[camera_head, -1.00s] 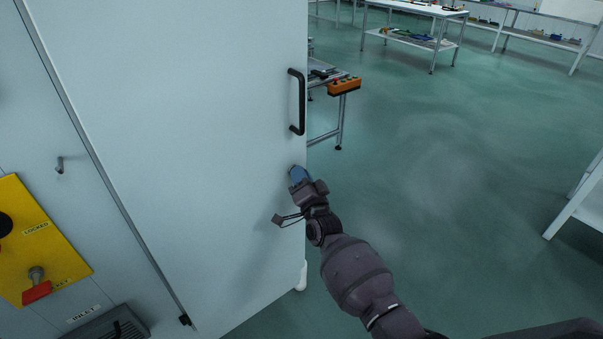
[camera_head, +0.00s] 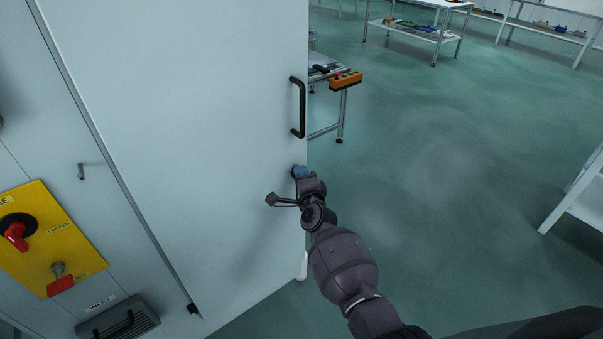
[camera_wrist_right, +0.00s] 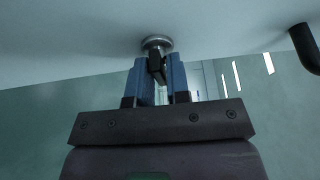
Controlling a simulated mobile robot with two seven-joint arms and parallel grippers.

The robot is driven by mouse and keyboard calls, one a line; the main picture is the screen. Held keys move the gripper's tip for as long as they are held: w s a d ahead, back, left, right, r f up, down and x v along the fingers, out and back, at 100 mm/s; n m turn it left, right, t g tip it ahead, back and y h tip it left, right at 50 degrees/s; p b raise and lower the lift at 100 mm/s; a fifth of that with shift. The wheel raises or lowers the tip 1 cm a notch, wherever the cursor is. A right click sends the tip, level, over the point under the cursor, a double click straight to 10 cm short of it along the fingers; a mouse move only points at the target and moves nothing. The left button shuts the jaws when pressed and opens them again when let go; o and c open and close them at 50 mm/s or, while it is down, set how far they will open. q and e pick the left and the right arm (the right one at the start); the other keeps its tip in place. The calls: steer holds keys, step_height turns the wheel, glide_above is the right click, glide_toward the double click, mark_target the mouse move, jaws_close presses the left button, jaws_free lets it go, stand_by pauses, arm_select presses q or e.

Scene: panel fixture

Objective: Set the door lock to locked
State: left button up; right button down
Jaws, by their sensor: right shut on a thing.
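The door lock (camera_wrist_right: 157,43) shows in the right wrist view as a round metal base with a small dark turn piece on the white door (camera_head: 180,130). My right gripper (camera_wrist_right: 160,68) has its two blue fingers on either side of the turn piece and is shut on it. In the head view my right gripper (camera_head: 300,172) is at the door's right edge, below the black door handle (camera_head: 298,107), and hides the lock. I cannot read the lock's setting. My left gripper is not in view.
A yellow panel (camera_head: 30,255) with a red rotary switch (camera_head: 16,235) and a red-tagged switch (camera_head: 60,278) is at the left. A bench with an orange button box (camera_head: 345,81) stands behind the door. The green floor (camera_head: 430,170) to the right is open.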

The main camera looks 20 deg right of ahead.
stand_by(0.3)
steer(key=c, duration=1.2)
jaws_free()
steer(key=s, duration=1)
steer(key=shift+s+a+p, duration=0.25)
steer(key=shift+s+p, duration=0.1)
steer(key=shift+s, duration=0.05)
